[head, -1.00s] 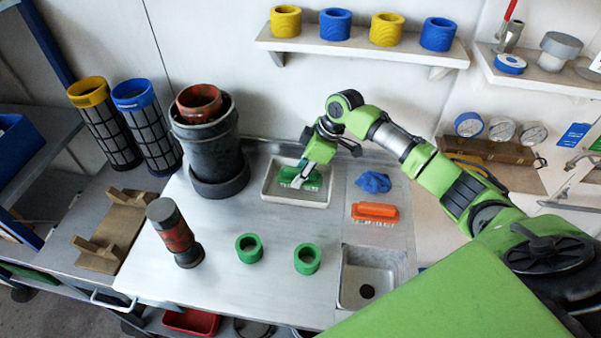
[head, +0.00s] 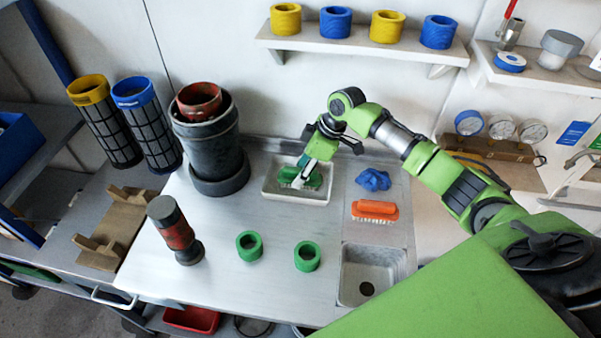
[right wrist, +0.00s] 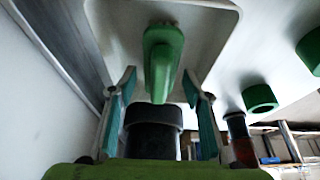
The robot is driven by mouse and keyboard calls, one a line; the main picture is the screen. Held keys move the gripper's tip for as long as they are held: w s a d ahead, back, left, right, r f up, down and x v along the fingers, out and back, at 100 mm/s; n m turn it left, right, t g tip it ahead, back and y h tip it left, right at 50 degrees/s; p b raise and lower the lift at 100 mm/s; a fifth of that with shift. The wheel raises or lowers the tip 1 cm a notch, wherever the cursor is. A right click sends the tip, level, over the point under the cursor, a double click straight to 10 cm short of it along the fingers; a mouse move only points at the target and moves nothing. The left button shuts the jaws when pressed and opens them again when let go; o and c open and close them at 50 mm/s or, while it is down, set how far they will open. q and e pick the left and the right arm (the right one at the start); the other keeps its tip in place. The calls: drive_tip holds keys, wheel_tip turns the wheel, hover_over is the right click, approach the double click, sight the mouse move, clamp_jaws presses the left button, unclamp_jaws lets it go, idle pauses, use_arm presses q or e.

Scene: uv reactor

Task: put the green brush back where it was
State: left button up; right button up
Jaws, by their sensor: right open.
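The green brush (head: 287,174) lies in the shallow white tray (head: 272,191) at the back of the bench. My right gripper (head: 299,182) reaches down over the brush and hides part of it in the head view. In the right wrist view, the brush (right wrist: 162,55) lies in the tray (right wrist: 213,30), in line with the gap between the two fingers of my right gripper (right wrist: 159,80). The fingers are open, one to each side of the brush's near end. I cannot tell whether they touch it. My left gripper is not in view.
A blue cloth (head: 373,180) and an orange brush (head: 374,210) lie right of the tray, above a small sink (head: 370,262). A large dark cylinder (head: 212,150) stands left of the tray. Two green rings (head: 249,246) and a red-black cylinder (head: 174,232) stand in front.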

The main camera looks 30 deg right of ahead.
drive_tip(key=v, duration=0.6)
drive_tip(key=shift+d+r+b, duration=0.15)
drive_tip(key=shift+r+b, duration=0.15)
drive_tip(key=shift+b, duration=0.05)
drive_tip(key=shift+s+f, duration=0.1)
